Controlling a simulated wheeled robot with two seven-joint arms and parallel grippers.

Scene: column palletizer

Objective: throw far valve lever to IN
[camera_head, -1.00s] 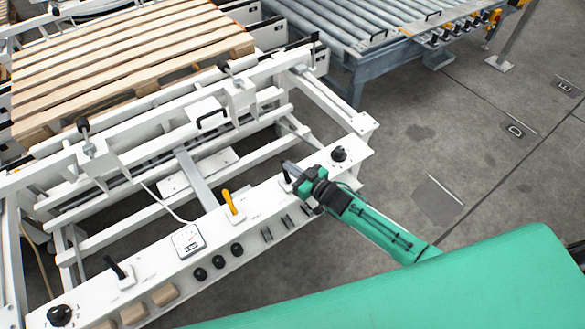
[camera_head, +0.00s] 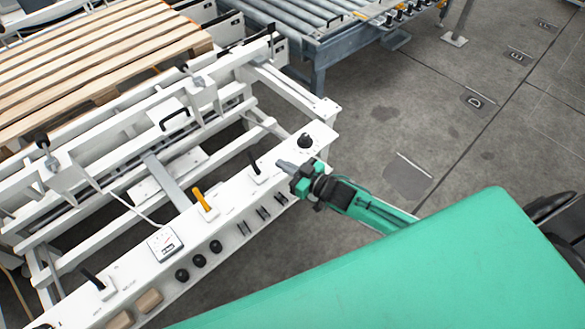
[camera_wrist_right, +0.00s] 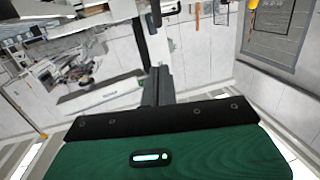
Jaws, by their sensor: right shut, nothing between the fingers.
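The white valve panel (camera_head: 228,222) carries a row of levers. The black lever (camera_head: 254,164) at the far end, beyond the yellow lever (camera_head: 203,201), leans up and left on its white base; its labels are too small to read. Another black lever (camera_head: 94,281) is at the near end. My right gripper (camera_head: 282,165) is just right of the far black lever, with a small gap in the picture; it is shut and empty. In the right wrist view, its closed fingers (camera_wrist_right: 157,85) point away from me, near a dark upright bar I cannot identify. My left gripper is not in view.
A black knob (camera_head: 305,140) stands at the panel's far end, close to my gripper. A gauge (camera_head: 165,243) and several black knobs are nearer. A wooden pallet (camera_head: 90,65) lies behind the white frame. A roller conveyor (camera_head: 310,22) is beyond. Floor at right is open.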

